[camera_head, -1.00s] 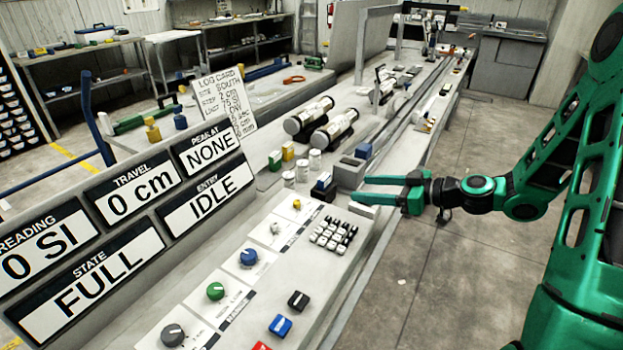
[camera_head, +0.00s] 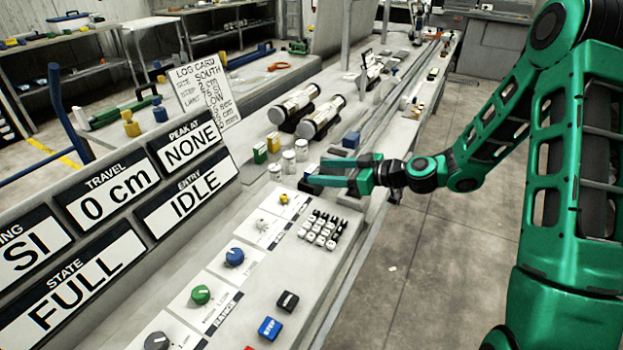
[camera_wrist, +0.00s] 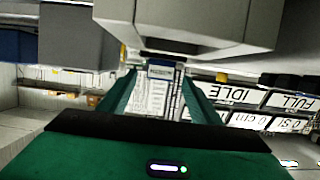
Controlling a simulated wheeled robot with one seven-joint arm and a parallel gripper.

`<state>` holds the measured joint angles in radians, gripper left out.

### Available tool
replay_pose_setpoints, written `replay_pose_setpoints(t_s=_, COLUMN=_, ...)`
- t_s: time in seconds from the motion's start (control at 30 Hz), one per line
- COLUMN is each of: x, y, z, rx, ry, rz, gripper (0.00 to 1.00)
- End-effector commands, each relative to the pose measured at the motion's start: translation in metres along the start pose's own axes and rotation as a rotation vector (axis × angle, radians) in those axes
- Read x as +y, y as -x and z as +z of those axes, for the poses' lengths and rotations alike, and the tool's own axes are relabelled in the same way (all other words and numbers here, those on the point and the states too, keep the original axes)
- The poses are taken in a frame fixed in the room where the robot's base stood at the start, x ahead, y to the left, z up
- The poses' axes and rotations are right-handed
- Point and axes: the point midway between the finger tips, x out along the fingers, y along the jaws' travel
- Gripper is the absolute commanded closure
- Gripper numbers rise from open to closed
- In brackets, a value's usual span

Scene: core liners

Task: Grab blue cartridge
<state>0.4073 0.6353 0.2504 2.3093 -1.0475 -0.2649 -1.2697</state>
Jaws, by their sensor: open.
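A small block with a blue top and a white band, which looks like the blue cartridge (camera_head: 311,169), stands on the bench at the near end of the row of white cylinders. My gripper (camera_head: 316,172) is open, with its green fingers level with this block and partly covering it in the head view. Whether the block is between the fingers or just beyond their tips I cannot tell. In the wrist view my open gripper (camera_wrist: 162,88) shows a pale, lined surface between its fingers; I cannot tell which object this is.
Green (camera_head: 260,153) and yellow (camera_head: 273,142) blocks and white cylinders (camera_head: 288,161) stand nearby. A grey box with a blue block (camera_head: 351,139) is behind my gripper. A keypad (camera_head: 321,229) lies in front. The display panels (camera_head: 186,196) rise at the left.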

Motion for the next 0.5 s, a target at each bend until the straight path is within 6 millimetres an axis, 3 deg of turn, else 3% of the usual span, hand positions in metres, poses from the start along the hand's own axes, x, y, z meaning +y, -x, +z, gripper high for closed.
replay_pose_setpoints(t_s=0.13, x=0.000, y=-0.019, z=0.000, rx=0.000, ry=0.000, rz=-0.001, gripper=0.42)
replay_pose_setpoints(t_s=0.37, x=0.000, y=-0.022, z=0.000, rx=0.000, ry=0.000, rz=0.000, gripper=0.42)
replay_pose_setpoints(t_s=0.5, x=0.000, y=-0.022, z=0.000, rx=0.000, ry=0.000, rz=0.000, gripper=0.71)
